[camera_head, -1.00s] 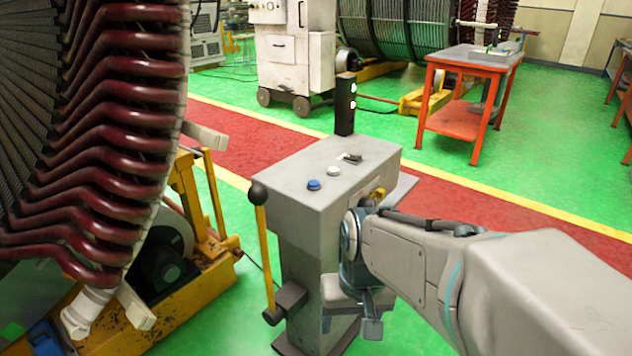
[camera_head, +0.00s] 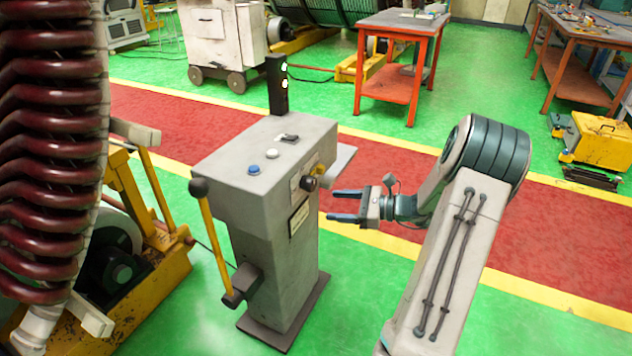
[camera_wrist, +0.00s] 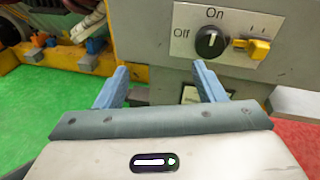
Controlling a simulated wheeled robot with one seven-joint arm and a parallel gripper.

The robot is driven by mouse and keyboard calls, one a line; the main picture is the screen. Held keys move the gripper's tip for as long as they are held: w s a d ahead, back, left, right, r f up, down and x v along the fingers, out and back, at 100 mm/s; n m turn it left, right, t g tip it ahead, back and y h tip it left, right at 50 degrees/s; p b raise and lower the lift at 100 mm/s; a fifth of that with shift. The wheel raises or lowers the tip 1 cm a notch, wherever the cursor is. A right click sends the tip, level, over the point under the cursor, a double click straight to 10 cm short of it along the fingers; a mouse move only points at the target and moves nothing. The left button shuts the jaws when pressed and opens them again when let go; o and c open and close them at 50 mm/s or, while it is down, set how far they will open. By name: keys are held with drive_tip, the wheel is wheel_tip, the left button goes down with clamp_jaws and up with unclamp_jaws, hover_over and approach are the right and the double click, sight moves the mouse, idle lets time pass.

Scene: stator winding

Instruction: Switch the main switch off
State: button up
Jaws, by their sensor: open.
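The main switch is a black rotary knob (camera_wrist: 210,42) on a pale plate marked "On" above and "Off" to the left. Its white mark looks to point up, toward "On". In the head view the knob (camera_head: 308,183) sits on the right face of the grey control pedestal (camera_head: 230,198). My gripper (camera_head: 333,206) is open and empty, just right of that face and a little below the knob. In the wrist view its two blue fingers (camera_wrist: 160,80) are spread, below and left of the knob, apart from it.
A yellow switch (camera_wrist: 252,47) sits right of the knob. The pedestal top carries a blue button (camera_head: 254,169), a white button (camera_head: 271,154) and a black light post (camera_head: 277,85). A yellow lever (camera_head: 214,240) stands at its left. Green floor is free around my arm.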

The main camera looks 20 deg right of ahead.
sight(314, 184)
drive_tip(key=d+m+t+h, duration=0.1)
drive_tip(key=d+m+t, duration=0.3)
drive_tip(key=d, duration=0.3)
drive_tip(key=x, duration=0.9)
drive_tip(key=f+x, duration=0.1)
drive_tip(key=x, duration=0.4)
drive_tip(key=shift+w+a+f, duration=0.1)
drive_tip(key=shift+a, duration=0.05)
drive_tip(key=c, duration=1)
